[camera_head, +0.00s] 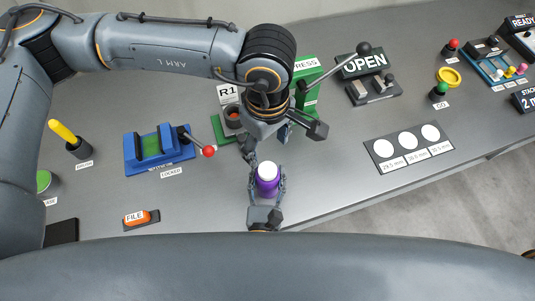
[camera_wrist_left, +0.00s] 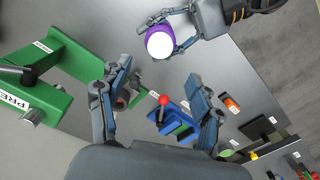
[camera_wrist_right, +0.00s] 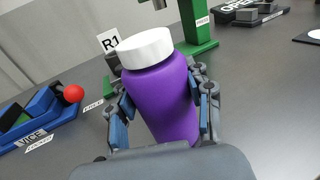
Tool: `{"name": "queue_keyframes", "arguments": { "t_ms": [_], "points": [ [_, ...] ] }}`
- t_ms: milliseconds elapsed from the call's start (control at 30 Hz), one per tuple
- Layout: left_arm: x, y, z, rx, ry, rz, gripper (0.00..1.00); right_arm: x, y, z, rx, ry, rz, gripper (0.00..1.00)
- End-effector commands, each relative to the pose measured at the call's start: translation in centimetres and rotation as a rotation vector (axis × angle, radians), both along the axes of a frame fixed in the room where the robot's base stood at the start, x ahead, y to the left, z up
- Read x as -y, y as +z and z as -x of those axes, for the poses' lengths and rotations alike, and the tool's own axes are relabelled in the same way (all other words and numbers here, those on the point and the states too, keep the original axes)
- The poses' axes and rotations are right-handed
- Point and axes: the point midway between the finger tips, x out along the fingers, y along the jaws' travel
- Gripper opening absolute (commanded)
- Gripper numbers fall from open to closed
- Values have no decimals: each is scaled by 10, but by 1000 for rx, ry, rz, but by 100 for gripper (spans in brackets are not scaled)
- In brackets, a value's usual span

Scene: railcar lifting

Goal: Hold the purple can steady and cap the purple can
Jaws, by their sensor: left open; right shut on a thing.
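The purple can (camera_head: 267,186) stands upright near the front edge of the bench, with a white cap-like top (camera_head: 267,171) on it. In the right wrist view the white top (camera_wrist_right: 145,47) sits level on the purple body (camera_wrist_right: 163,100). My right gripper (camera_head: 267,194) is shut on the can, one finger on each side. My left gripper (camera_head: 284,143) is open and empty, above and behind the can. In the left wrist view its fingers (camera_wrist_left: 158,78) are spread, and the can (camera_wrist_left: 155,47) shows beyond them, clear of both.
The blue vice (camera_head: 150,148) with a red-knobbed lever stands left. A green press (camera_head: 305,75) and the R1 stand (camera_head: 228,95) are behind the left gripper. A file (camera_head: 141,218) lies front left. A card with white circles (camera_head: 409,146) lies right. The bench between can and card is bare.

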Motion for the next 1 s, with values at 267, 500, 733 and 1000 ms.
{"name": "queue_keyframes", "arguments": {
  "t_ms": [267, 500, 733, 1000],
  "points": [
    [0, 25, 0, -1, 0, 1, 65, 0, -1, 0, -2, 1, 1, 0],
    [0, 25, 0, -1, 0, 1, 65, 0, -1, 0, -2, 0, 1, 0],
    [0, 25, 0, 0, 0, 0, 65, 0, -1, 0, -1, 0, 0, 77],
    [0, 25, 0, 0, 0, 0, 65, 0, 0, 1, -1, 0, 0, 77]
  ]
}}
